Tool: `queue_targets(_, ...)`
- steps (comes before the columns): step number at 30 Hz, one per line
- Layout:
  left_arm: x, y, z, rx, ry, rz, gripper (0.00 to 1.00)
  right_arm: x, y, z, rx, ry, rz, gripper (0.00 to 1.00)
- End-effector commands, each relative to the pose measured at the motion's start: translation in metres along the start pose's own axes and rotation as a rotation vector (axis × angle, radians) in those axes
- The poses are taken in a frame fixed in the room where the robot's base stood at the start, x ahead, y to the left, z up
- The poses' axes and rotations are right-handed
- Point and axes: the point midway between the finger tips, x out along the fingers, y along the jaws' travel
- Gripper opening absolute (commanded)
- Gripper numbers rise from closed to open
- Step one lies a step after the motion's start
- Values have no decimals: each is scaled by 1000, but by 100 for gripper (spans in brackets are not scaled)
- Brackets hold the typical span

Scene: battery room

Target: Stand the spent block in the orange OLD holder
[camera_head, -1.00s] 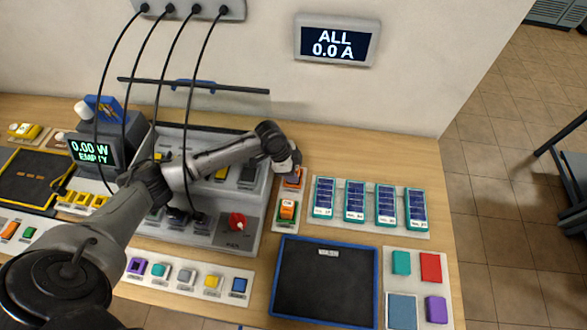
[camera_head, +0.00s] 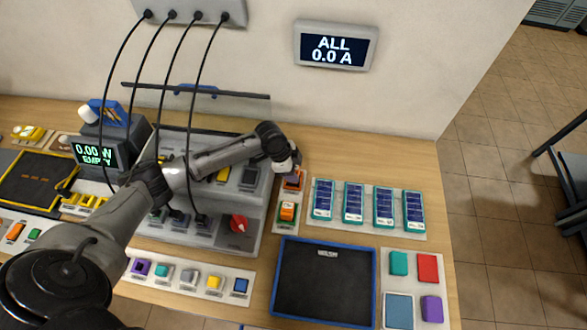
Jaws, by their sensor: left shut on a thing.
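My left arm reaches over the bench from the left. Its gripper (camera_head: 289,169) points down at the orange OLD holder (camera_head: 293,186) and is shut on the spent block. The block is mostly hidden by the fingers, with perhaps a small dark part showing just above the holder. I cannot tell whether it touches the holder's floor or hangs just over it. In front of it stands a green holder (camera_head: 286,219) with an orange-and-white block (camera_head: 287,211) in it. My right gripper is not in view.
Several teal-framed blue panels (camera_head: 354,202) stand right of the holders. A blue-rimmed dark tray (camera_head: 323,281) lies in front. Left is the grey rack with a red knob (camera_head: 239,223), under hanging black cables. The wall display (camera_head: 335,46) reads "ALL 0.0 A".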

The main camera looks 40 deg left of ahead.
Motion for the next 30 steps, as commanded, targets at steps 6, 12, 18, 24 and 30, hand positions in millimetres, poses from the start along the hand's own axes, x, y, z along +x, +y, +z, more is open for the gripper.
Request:
queue_targets(6, 0, 0, 0, 0, 0, 0, 25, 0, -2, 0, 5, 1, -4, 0)
queue_targets(12, 0, 0, 0, 0, 0, 0, 25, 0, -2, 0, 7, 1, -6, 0)
queue_targets(18, 0, 0, 0, 0, 0, 0, 25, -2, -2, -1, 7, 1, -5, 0)
queue_targets(24, -1, 0, 0, 0, 0, 0, 25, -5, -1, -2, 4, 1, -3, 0)
queue_targets(30, 0, 0, 0, 0, 0, 0, 25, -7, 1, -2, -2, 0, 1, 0)
